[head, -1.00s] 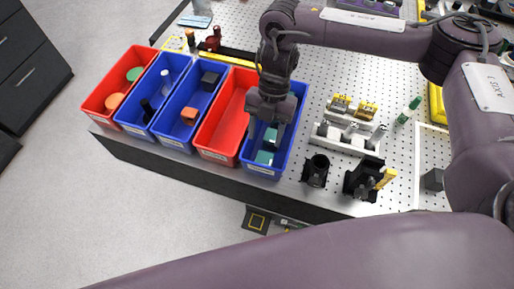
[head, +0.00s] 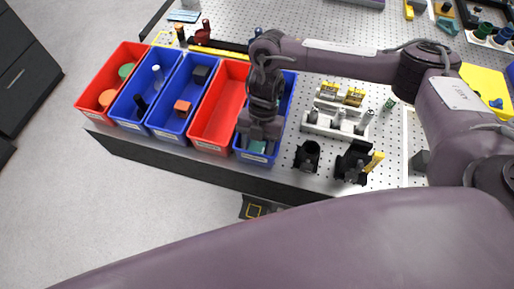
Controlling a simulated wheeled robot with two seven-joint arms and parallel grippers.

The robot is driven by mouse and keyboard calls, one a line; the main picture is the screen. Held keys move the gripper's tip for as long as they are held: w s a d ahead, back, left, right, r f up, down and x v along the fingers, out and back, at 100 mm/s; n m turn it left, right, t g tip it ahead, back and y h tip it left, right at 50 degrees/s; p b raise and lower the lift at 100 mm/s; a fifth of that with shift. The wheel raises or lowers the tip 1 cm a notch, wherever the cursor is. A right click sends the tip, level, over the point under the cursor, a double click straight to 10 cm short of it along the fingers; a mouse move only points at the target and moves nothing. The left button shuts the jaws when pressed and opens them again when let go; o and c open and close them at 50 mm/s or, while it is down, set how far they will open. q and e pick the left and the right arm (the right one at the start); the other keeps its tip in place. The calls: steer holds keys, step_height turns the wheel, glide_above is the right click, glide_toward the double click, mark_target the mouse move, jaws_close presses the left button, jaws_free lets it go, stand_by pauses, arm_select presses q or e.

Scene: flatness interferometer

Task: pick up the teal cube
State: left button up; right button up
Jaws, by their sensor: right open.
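The teal cube (head: 257,147) is in the rightmost blue bin (head: 288,103), towards its near end. Only part of it shows, because my right gripper covers much of it from above. My right gripper (head: 257,139) points down into this bin with its jaws open, over or around the cube. I cannot tell whether the fingers touch it. My left gripper is not in view.
A red bin (head: 220,115) that looks empty stands just left of the blue bin. Further left are more bins holding an orange block (head: 182,108) and round pieces. Right of the bin are black holders (head: 307,156) and a white fixture (head: 335,125) on the perforated board.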

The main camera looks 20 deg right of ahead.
mark_target(257, 147)
steer(key=shift+c, duration=1.3)
steer(key=c, duration=0.6)
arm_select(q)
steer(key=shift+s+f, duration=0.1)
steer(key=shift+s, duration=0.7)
arm_select(e)
steer(key=shift+c, duration=0.2)
steer(key=shift+w, duration=0.1)
steer(key=shift+r, duration=0.6)
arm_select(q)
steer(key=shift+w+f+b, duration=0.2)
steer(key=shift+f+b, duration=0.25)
arm_select(e)
step_height(257, 147, up, 19)
